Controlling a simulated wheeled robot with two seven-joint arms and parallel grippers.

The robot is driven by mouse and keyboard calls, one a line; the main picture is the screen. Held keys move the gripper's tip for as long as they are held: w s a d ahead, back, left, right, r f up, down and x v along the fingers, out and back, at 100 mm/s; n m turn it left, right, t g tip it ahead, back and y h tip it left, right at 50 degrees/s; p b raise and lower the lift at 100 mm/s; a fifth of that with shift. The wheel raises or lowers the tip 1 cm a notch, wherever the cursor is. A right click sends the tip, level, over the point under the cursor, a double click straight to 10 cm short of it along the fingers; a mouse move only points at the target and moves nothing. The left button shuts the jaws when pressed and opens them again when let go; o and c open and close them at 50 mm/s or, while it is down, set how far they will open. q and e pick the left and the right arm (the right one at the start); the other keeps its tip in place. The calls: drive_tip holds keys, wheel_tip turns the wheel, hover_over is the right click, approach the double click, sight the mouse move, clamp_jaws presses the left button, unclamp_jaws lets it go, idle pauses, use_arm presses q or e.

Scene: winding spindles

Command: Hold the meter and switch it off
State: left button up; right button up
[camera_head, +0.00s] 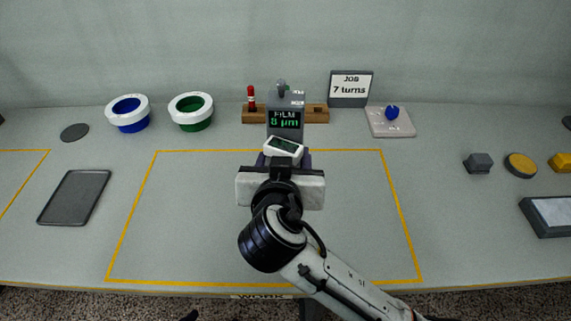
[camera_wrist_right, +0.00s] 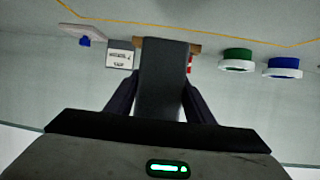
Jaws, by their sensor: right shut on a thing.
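The meter (camera_head: 285,102) is a grey block with a small knob on top (camera_head: 281,87). Its dark screen is lit and reads "FILM 8 µm" in green. My right gripper (camera_head: 284,153) comes from the front and is shut on the meter. In the right wrist view the meter (camera_wrist_right: 163,85) shows as a plain dark block between the two dark fingers. Whether its base touches the table is hidden behind my gripper.
Behind the meter lies a wooden rack (camera_head: 316,113) with a red-topped item (camera_head: 251,98). A "JOB 7 turns" sign (camera_head: 351,88) stands to the right, near a pale plate (camera_head: 391,122) with a blue knob. Blue (camera_head: 129,113) and green (camera_head: 191,111) spools stand left. The yellow-outlined area is mostly clear.

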drive_tip(key=shift+f+b, duration=2.8)
drive_tip(key=shift+f, duration=0.95)
drive_tip(key=shift+f+b, duration=0.45)
drive_tip(key=shift+f, duration=0.25)
drive_tip(key=shift+f, duration=0.2)
drive_tip(key=shift+f+b, duration=0.4)
